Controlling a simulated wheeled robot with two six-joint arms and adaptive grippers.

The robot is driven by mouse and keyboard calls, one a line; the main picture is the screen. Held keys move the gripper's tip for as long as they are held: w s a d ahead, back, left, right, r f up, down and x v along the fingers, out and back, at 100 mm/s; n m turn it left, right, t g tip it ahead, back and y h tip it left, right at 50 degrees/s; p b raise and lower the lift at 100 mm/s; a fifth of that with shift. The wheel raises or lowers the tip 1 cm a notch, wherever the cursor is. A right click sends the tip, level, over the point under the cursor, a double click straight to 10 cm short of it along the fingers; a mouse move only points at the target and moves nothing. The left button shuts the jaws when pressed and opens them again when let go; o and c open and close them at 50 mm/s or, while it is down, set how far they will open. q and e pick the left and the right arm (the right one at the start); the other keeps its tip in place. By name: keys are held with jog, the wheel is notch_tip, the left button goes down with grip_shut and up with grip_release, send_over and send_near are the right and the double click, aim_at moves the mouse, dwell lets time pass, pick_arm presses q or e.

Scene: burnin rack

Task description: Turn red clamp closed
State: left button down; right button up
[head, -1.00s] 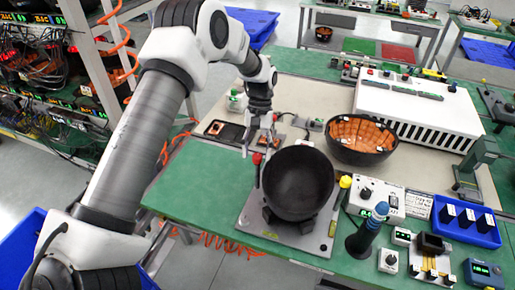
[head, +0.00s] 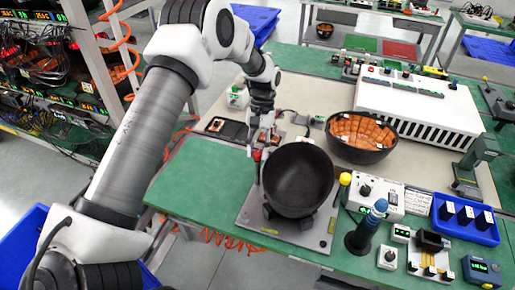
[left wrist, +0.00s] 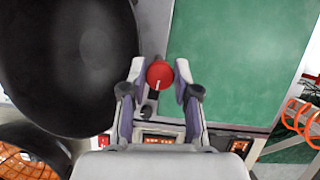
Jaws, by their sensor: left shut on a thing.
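The red clamp (left wrist: 160,75) has a round red knob with a pale mark on top and a dark arm below it. In the left wrist view it sits between the two fingertips of my left gripper (left wrist: 159,72), which is shut on it. In the head view my left gripper (head: 262,150) reaches down to the red knob (head: 257,155) at the left of the black bowl (head: 298,180). The bowl stands on a grey fixture plate (head: 255,232). A yellow-knobbed clamp (head: 345,179) is on the bowl's right side. My right gripper is not in view.
An orange-lined bowl (head: 360,137) stands behind to the right. Green table (head: 195,190) is clear left of the plate.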

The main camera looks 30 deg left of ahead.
pick_arm(q)
jog(key=m+y+p, duration=0.1)
jog(key=m, duration=0.2)
jog(key=shift+m+y, duration=0.3)
jog(key=shift+m, duration=0.1)
jog(key=m, duration=0.2)
jog(key=m+y+p, duration=0.1)
jog(key=m, duration=0.1)
jog(key=shift+d+m+y, duration=0.1)
jog(key=shift+m+y, duration=0.2)
jog(key=m, duration=0.2)
jog(key=m+t+y+p, duration=0.1)
jog(key=m, duration=0.1)
jog(key=shift+y, duration=0.3)
jog(key=shift+s+d+f+m+t+y+p, duration=0.15)
jog(key=shift+m+t, duration=0.1)
jog(key=shift+m, duration=0.7)
jog(key=shift+w+a+m+t+y+p, duration=0.15)
jog(key=shift+m+t, duration=0.1)
jog(key=shift+m, duration=0.7)
jog(key=shift+s+d, duration=0.1)
jog(key=c, duration=0.9)
grip_release()
jog(key=shift+o, duration=0.2)
jog(key=shift+w+d, duration=0.15)
jog(key=shift+w, duration=0.05)
